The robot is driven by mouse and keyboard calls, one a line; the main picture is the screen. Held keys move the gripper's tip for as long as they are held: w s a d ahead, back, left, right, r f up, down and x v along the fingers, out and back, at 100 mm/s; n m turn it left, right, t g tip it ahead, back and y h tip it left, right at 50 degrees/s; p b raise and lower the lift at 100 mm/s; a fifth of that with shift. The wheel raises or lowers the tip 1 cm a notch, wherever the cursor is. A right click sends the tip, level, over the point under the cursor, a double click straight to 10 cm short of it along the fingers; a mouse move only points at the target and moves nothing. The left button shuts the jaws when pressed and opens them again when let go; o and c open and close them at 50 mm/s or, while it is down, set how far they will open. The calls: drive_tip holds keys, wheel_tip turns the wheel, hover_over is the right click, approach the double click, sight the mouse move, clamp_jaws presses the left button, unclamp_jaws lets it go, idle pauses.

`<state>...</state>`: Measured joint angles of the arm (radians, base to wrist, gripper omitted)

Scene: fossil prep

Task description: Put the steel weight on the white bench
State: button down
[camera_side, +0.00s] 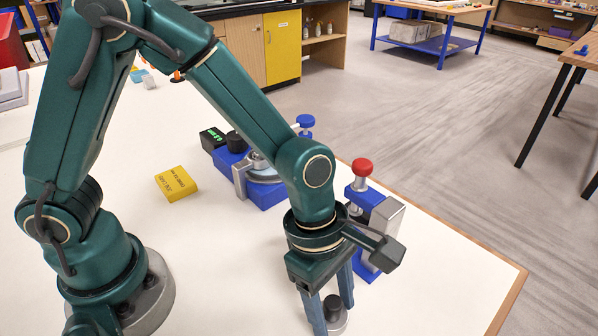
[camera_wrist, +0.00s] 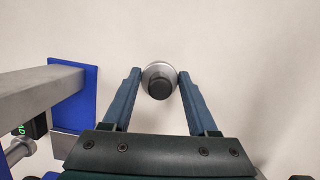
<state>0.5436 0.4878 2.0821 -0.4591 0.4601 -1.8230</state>
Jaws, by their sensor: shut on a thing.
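The steel weight (camera_side: 339,322) is a small silver disc with a dark knob, at the bottom edge of the side view. It also shows in the wrist view (camera_wrist: 160,68), upright between the fingertips. My gripper (camera_side: 334,316) points down, with one finger on each side of the weight. In the wrist view my gripper (camera_wrist: 160,75) is shut on its steel rim. The white bench (camera_side: 225,290) lies beneath. I cannot tell whether the weight touches the bench or hangs just above it.
A blue and steel clamp-like device with a red knob (camera_side: 362,168) stands close behind my gripper. A blue device (camera_side: 266,192) with a green display is farther back. A yellow block (camera_side: 176,183) lies left of it. The bench's wooden edge (camera_side: 508,300) runs along the right.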

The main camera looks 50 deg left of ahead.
drive_tip(key=shift+f, duration=0.25)
drive_tip(key=shift+f, duration=0.15)
drive_tip(key=shift+c, duration=0.9)
unclamp_jaws()
drive_tip(key=v, duration=1.1)
drive_tip(key=s+a+r+m+t+y, duration=0.1)
drive_tip(key=s+a+r+m+t, duration=0.1)
drive_tip(key=a+m, duration=0.5)
drive_tip(key=s+a+r+m+t+y, duration=0.1)
drive_tip(key=s+a+r+m+t, duration=0.1)
drive_tip(key=a+m, duration=0.6)
drive_tip(key=shift+s+a+m+t+y, duration=0.2)
drive_tip(key=shift+s+m+t+y, duration=0.4)
drive_tip(key=shift+m, duration=1.5)
